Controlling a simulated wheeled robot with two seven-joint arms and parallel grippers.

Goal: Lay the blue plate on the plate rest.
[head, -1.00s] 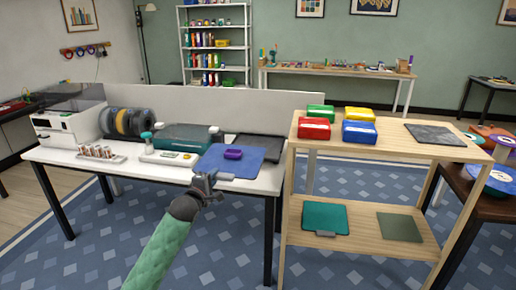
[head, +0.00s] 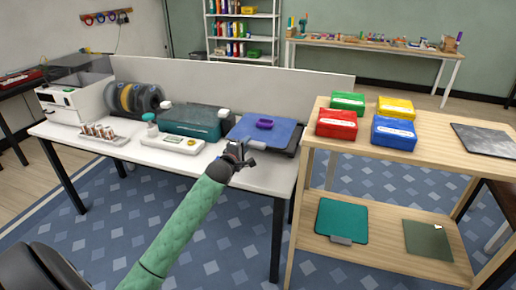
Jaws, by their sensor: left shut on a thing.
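The blue plate (head: 283,131) is a flat square with a small purple item (head: 265,123) on it. My left gripper (head: 243,158) is shut on the plate's near left edge, where a grey tab shows. The plate looks level and overlaps a black flat pad (head: 291,147) at the white table's right end; I cannot tell whether they touch. A dark grey slab (head: 485,141) lies on the wooden shelf's top, and a dark green square (head: 428,240) on its lower board. I cannot tell which of these is the plate rest. My right gripper is not in view.
Red, green, yellow and blue boxes (head: 394,132) stand on the wooden shelf's top (head: 440,147). A teal plate with a grey tab (head: 342,218) lies on the lower board. A teal case (head: 190,121) and a small white device (head: 173,146) stand left of the blue plate.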

